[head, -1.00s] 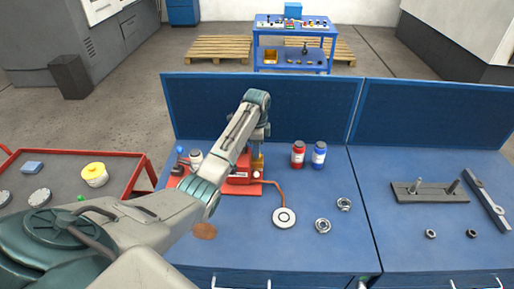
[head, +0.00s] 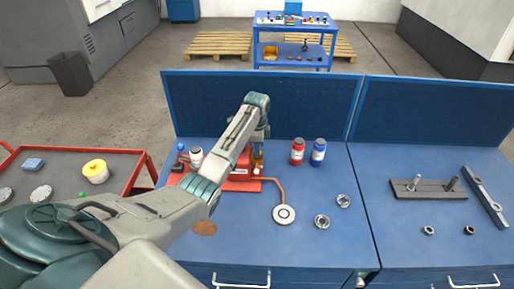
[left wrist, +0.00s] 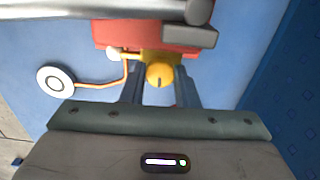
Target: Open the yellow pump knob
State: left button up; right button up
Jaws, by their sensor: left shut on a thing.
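The red pump (head: 240,176) stands on the blue workbench, partly hidden behind my left arm in the head view. Its yellow knob (left wrist: 160,74) shows in the left wrist view, between the two dark fingers of my left gripper (left wrist: 160,88). The gripper is shut on the knob, one finger on each side. In the head view the left gripper (head: 258,150) points down at the right end of the pump, and the fingertips are hard to make out. The red pump body (left wrist: 140,36) also shows in the left wrist view. My right gripper is not in view.
An orange hose runs from the pump to a white round disc (head: 284,214). Red (head: 298,152) and blue (head: 318,152) bottles stand right of the gripper. Metal rings (head: 322,221) lie in front. A blue panel (head: 300,105) rises along the back edge.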

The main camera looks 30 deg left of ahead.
pick_arm(q)
jog(key=shift+r+n, duration=0.1)
jog(key=shift+n, duration=2.7)
jog(key=shift+w, duration=0.1)
jog(key=o, duration=0.9)
jog(key=shift+o, duration=0.3)
